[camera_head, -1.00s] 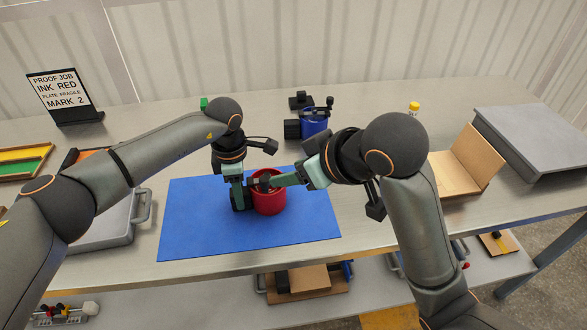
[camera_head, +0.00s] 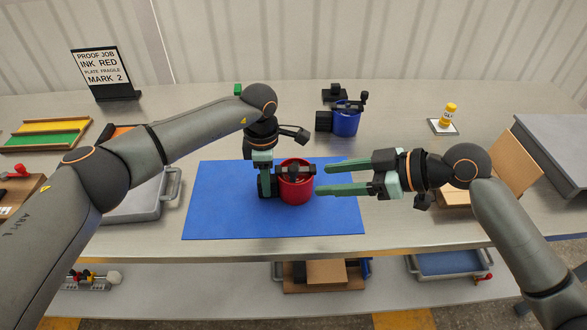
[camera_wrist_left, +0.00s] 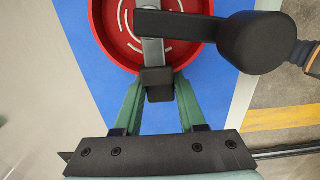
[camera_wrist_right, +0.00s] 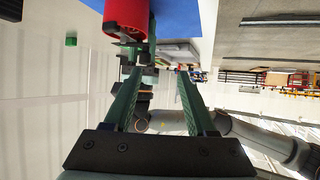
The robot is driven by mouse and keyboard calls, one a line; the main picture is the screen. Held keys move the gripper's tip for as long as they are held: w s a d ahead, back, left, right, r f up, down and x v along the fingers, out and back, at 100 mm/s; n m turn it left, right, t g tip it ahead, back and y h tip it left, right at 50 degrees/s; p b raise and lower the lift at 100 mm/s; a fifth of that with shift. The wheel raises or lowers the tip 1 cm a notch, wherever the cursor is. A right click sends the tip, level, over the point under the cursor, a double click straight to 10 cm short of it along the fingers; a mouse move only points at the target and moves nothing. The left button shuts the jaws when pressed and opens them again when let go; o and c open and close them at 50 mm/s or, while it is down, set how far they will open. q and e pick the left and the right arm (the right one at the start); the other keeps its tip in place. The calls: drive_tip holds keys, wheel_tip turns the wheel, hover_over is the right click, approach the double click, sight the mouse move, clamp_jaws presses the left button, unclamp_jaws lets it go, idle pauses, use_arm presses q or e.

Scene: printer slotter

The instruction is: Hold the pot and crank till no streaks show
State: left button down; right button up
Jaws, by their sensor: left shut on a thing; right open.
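The red pot (camera_head: 296,188) stands upright on the blue mat (camera_head: 215,205). A grey crossbar (camera_wrist_left: 152,50) with a dark crank knob (camera_wrist_left: 255,42) spans its open top. In the left wrist view, pale curved streaks show on the red inside of the pot (camera_wrist_left: 103,30). My left gripper (camera_head: 265,190) is shut on the pot's dark side block (camera_wrist_left: 158,84), at the pot's left in the head view. My right gripper (camera_head: 324,179) is open and empty, just right of the pot and apart from it. The pot's side also shows in the right wrist view (camera_wrist_right: 125,15).
A sign (camera_head: 100,68) reads "INK RED" and "MARK 2". A grey tray (camera_head: 140,205) lies left of the mat. The mat's front is clear.

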sight(293, 168)
drive_tip(key=shift+t+y, duration=0.4)
drive_tip(key=shift+y, duration=0.2)
drive_tip(key=x, duration=0.3)
drive_tip(key=w+x, duration=0.1)
drive_tip(key=x, duration=0.2)
drive_tip(key=w+d+x, duration=0.1)
drive_tip(key=x, duration=0.3)
drive_tip(key=shift+w+f, duration=0.1)
drive_tip(key=shift+f, duration=0.1)
drive_tip(key=shift+c, duration=0.2)
clamp_jaws()
